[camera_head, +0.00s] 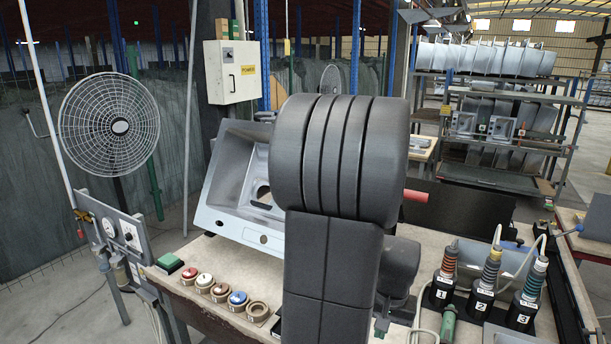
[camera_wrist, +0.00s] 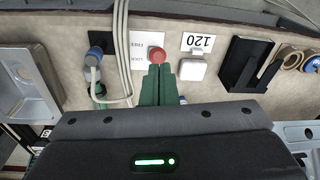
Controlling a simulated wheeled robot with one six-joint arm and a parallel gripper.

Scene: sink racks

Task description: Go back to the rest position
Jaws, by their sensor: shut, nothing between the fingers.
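My gripper (camera_wrist: 160,68) shows in the wrist view as two dark green fingers pressed together, with nothing between them. The fingertips lie just below a round red knob (camera_wrist: 157,54) in the picture; whether they touch it I cannot tell. The knob sits by a label reading FREE and LOCK, upside down. In the head view my dark grey arm fills the middle and hides much of the bench; I cannot make out the gripper clearly there.
A grey sink (camera_head: 226,190) stands tilted on the bench, left of my arm. Several round buttons (camera_head: 221,292) line the front edge. Numbered bottles (camera_head: 482,297) stand at right. Cables (camera_wrist: 119,45) hang beside the fingers. A black holder (camera_wrist: 240,62) is right of them.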

